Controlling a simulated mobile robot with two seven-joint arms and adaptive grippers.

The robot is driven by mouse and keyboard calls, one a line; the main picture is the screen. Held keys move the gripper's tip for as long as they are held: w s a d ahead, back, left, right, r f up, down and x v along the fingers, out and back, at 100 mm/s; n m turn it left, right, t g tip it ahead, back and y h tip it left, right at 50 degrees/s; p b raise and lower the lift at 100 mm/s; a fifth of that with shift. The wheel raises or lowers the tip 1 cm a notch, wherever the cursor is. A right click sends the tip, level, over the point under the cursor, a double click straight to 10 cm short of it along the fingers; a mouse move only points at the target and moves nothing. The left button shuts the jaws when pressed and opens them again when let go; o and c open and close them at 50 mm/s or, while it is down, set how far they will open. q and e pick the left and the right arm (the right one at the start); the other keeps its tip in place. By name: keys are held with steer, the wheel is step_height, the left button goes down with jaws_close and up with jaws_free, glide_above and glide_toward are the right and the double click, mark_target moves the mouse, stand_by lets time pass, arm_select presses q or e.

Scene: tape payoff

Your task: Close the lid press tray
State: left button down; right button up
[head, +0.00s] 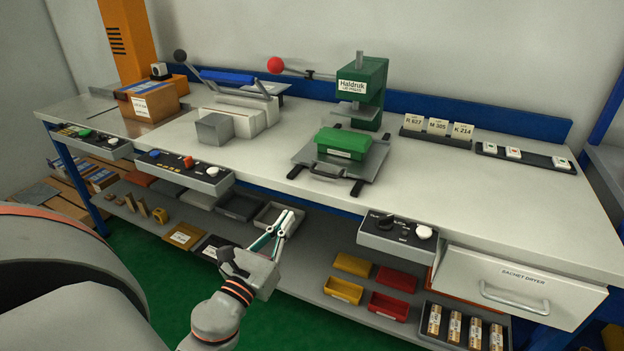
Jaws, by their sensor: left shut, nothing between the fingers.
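The green lid press (361,92), labelled Haldruk, stands at the back of the workbench. Its grey tray (371,166) sticks out in front of the press on dark rails, so it is pulled out. A green box (343,142) with a white label rests on the tray. A dark handle (325,173) is at the tray's front edge. My left gripper (285,224) is shut and empty, in front of the bench and below its top, to the lower left of the tray and clear of it. My right gripper is not in view.
Control panels (398,237) and an open-fronted shelf with bins (353,264) lie below the front edge. The benchtop (470,190) right of the tray is clear.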

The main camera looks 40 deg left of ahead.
arm_select(q)
steer(key=p, duration=0.4)
glide_toward(312, 189)
steer(key=w+r, duration=0.4)
steer(key=x, duration=0.3)
steer(key=a+f+x, duration=0.1)
steer(key=x, duration=0.1)
steer(key=shift+w+r+p, duration=0.1)
steer(key=shift+p, duration=0.3)
steer(key=shift+w+m, duration=0.25)
steer(key=shift+m, duration=0.05)
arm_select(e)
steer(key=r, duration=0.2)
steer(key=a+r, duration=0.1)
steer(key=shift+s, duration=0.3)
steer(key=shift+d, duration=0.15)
